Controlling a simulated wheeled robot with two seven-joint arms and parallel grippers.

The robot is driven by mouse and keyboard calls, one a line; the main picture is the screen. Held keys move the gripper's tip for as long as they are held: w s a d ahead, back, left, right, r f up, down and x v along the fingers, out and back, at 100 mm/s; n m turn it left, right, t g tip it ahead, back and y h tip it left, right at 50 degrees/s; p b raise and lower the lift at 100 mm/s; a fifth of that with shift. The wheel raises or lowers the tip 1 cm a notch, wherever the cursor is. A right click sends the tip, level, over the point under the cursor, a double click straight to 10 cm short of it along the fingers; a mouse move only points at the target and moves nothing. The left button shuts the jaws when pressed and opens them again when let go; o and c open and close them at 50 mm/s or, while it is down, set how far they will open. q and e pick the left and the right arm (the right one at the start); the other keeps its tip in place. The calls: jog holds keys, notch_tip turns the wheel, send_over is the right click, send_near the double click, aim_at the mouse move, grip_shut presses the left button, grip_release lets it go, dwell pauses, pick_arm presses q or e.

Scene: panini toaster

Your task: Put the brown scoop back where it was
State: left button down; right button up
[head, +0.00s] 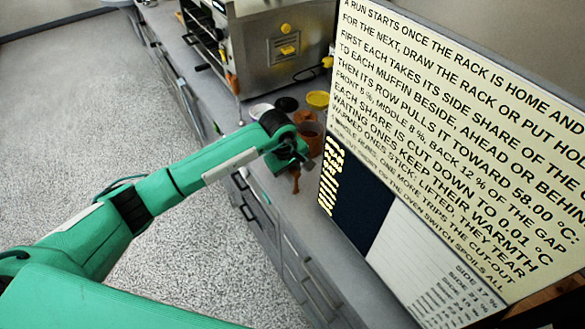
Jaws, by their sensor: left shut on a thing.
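My left gripper (302,162) is at the end of the green arm, over the grey counter near its front edge. It is shut on a small brown thing, which looks like the brown scoop (295,184); its lower part sticks out below the fingers. The gripper hides the rest of it. A reddish-brown container (314,138) stands just behind the gripper, partly covered by it. My right gripper is not in view.
A large sign board (440,120) stands close on the right. A steel toaster oven (275,45) with yellow knobs sits farther back. A yellow round lid or bowl (318,99), a black round piece (287,104) and a whitish one (260,111) lie between. Bare counter (335,260) is nearer.

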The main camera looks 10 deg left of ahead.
pick_arm(q)
jog(key=shift+f, duration=0.15)
jog(key=c, duration=1.7)
grip_release()
jog(key=shift+c, duration=0.2)
jog(key=o, duration=0.4)
jog(key=shift+r, duration=0.25)
jog(key=r+b, duration=0.1)
jog(key=r, duration=0.2)
jog(key=s+a+r+b, duration=0.1)
jog(key=r+b, duration=0.1)
jog(key=r, duration=0.2)
jog(key=a+r+b, duration=0.1)
jog(key=r, duration=0.3)
jog(key=shift+s+r+b, duration=0.25)
jog(key=shift+s+b, duration=0.15)
